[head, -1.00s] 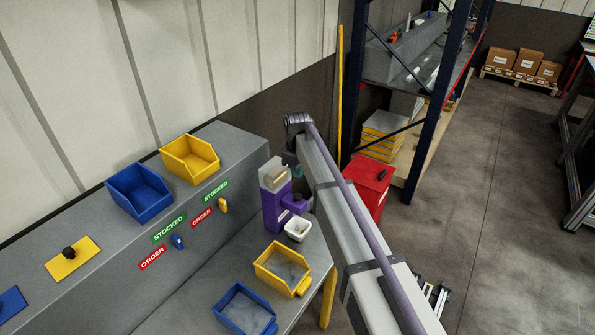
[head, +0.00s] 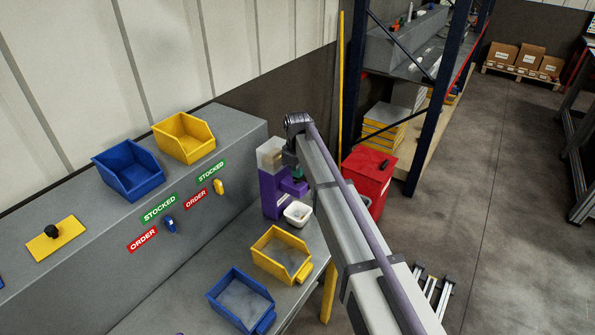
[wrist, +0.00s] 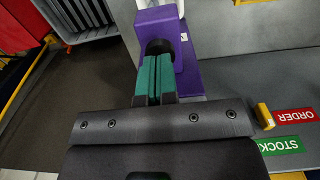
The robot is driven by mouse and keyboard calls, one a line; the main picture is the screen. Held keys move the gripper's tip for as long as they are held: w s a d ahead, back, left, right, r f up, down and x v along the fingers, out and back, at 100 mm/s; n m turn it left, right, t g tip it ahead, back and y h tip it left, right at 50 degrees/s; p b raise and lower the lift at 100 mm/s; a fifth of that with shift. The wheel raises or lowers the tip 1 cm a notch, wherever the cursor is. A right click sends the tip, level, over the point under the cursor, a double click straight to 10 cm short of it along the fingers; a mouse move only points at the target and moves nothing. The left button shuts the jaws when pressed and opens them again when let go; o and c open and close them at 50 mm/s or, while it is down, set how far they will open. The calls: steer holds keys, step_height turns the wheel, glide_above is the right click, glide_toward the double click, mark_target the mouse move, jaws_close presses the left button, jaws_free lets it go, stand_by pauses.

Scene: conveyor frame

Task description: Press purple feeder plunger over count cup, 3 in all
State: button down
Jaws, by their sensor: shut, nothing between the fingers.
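The purple feeder (head: 270,193) stands at the far end of the bench, with a clear hopper (head: 270,153) on top. A white count cup (head: 298,213) sits in front of it, below its purple arm. In the wrist view the feeder (wrist: 152,22) is at the top, with a dark round plunger (wrist: 158,46) on it. My gripper (wrist: 154,62) is shut and empty, its green fingertips right at the plunger; I cannot tell whether they touch. In the head view my gripper (head: 297,173) is above the feeder's arm, partly hidden by my arm. The cup's contents are unclear.
A yellow bin (head: 268,262) and a blue bin (head: 228,305) stand on the bench. More bins sit on the grey ledge (head: 230,125) beside ORDER and STOCKED labels. A red cabinet (head: 377,165) and a shelf rack stand beyond my arm.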

steer(key=shift+f, duration=0.1)
steer(key=shift+f+b, duration=1)
steer(key=shift+b, duration=0.1)
steer(key=shift+r, duration=0.2)
step_height(320, 180, up, 6)
steer(key=p, duration=0.6)
steer(key=shift+r+p, duration=0.15)
steer(key=shift+p, duration=0.2)
